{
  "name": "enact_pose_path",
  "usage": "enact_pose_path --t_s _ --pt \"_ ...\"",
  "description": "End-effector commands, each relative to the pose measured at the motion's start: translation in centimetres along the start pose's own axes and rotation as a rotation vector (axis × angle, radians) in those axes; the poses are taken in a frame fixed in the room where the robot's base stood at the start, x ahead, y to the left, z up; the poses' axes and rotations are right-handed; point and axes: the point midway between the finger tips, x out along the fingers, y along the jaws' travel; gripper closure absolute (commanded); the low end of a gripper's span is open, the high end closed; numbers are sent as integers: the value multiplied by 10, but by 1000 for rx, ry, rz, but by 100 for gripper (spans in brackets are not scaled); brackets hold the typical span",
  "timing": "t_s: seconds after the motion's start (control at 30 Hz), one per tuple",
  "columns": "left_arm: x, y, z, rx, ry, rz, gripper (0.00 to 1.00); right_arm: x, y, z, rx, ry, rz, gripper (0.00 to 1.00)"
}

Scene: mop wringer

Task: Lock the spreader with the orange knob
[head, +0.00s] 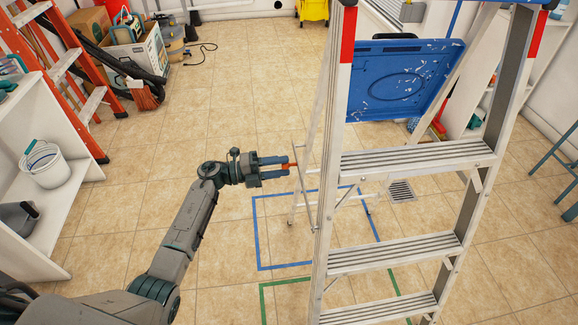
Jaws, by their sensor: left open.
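An aluminium stepladder (407,158) with red-capped rails stands open on the tiles, right of centre. The small orange knob (292,165) shows at its left side, by the thin metal bars of the spreader (303,179). My left gripper (287,167) points right, with its two dark fingers open. Its fingertips are at the knob, one on the far side and one on the near side of it in the picture. The fingers partly hide the knob, and I cannot tell whether they touch it. My right gripper is not in view.
A blue tray (398,80) sits high on the ladder. Blue tape (257,235) and green tape (263,303) outline areas on the floor. A white shelf (62,205) with a bucket (44,163) and an orange ladder (62,68) stand at left. The tiles around my arm are clear.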

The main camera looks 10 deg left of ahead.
Motion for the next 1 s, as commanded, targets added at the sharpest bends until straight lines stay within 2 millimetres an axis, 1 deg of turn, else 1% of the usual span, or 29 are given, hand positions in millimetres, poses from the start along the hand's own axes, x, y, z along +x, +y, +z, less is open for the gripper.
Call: enact_pose_path --t_s 0.03,0.07,0.2,0.3,0.4,0.57,1.0 --pt "-13 3 0 0 -1 5 57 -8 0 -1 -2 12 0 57" --pt "-20 3 0 -1 0 5 57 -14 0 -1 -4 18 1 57" --pt "-47 2 0 0 0 4 57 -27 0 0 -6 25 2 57" --pt "-61 3 0 -2 -1 3 57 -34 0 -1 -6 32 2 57" --pt "-71 2 0 -1 0 3 57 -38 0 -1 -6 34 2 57" --pt "-76 1 0 -2 0 0 57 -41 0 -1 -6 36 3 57" --pt "-75 1 0 -6 -4 -2 57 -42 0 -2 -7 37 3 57"
